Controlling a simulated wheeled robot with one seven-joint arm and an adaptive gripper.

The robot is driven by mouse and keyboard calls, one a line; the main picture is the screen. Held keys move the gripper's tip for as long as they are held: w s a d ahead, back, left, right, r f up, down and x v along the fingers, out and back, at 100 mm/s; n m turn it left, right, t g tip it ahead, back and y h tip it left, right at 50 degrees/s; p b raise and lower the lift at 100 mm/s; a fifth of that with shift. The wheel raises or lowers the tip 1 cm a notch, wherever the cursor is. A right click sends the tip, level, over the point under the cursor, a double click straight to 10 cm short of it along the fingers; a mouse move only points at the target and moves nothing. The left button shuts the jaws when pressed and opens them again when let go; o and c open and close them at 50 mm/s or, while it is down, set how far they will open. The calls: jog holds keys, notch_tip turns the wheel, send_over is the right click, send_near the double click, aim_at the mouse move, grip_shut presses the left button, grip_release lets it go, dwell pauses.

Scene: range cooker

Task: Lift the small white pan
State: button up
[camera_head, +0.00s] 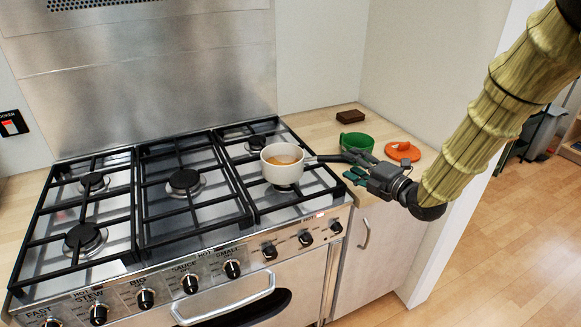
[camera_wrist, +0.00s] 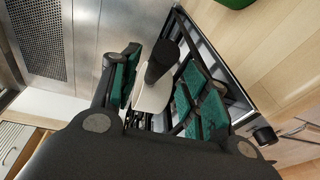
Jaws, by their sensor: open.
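The small white pan (camera_head: 279,170) stands on the front right burner of the cooker (camera_head: 186,252), with something orange-brown inside. Its dark handle (camera_head: 328,158) points right, towards my gripper (camera_head: 354,168). My gripper is open. In the wrist view, the dark handle (camera_wrist: 162,62) and the pan's white side (camera_wrist: 152,95) show between the green-padded fingers of my gripper (camera_wrist: 163,88). I cannot tell whether either finger touches the handle. Part of the pan is hidden in the wrist view by my fingers and gripper body.
Black grates (camera_head: 187,207) surround the pan. A wall stands behind the counter. The other burners are empty.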

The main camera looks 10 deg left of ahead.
jog(key=p+x, duration=0.1)
jog(key=x, duration=0.3)
jog(key=shift+a+r, duration=0.1)
jog(key=shift+a, duration=0.15)
grip_shut()
jog(key=shift+r, duration=0.1)
